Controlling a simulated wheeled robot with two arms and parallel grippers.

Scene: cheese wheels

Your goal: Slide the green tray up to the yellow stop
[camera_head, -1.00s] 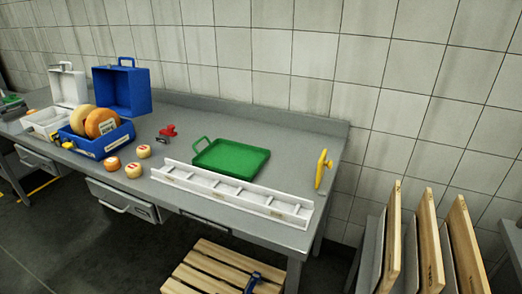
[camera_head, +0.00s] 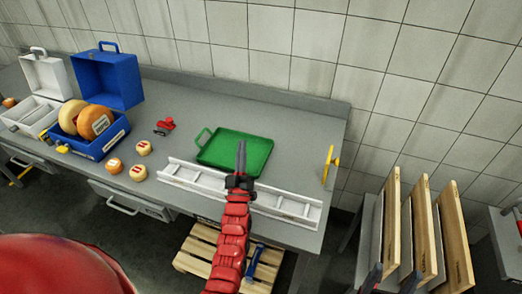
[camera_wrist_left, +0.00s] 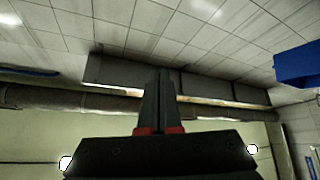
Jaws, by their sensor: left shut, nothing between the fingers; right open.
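The green tray (camera_head: 222,157) lies flat on the grey workbench, its loop handle at its left end. The yellow stop (camera_head: 331,165) stands near the bench's right end, with bare bench between it and the tray. My left gripper (camera_head: 241,146) is shut and empty; its fingertips overlap the tray in the head view, and I cannot tell whether they touch it. In the left wrist view the shut fingers (camera_wrist_left: 159,75) show against tiled wall, and the tray is not seen. My right gripper (camera_head: 402,281) is open at the bottom right, partly cut off.
A white rail (camera_head: 285,204) runs along the tray's front side. Left of the tray are a red object (camera_head: 165,126), several small cheeses (camera_head: 144,147) and a blue case (camera_head: 108,136) holding cheese wheels. Upright wooden boards (camera_head: 422,230) stand right of the bench.

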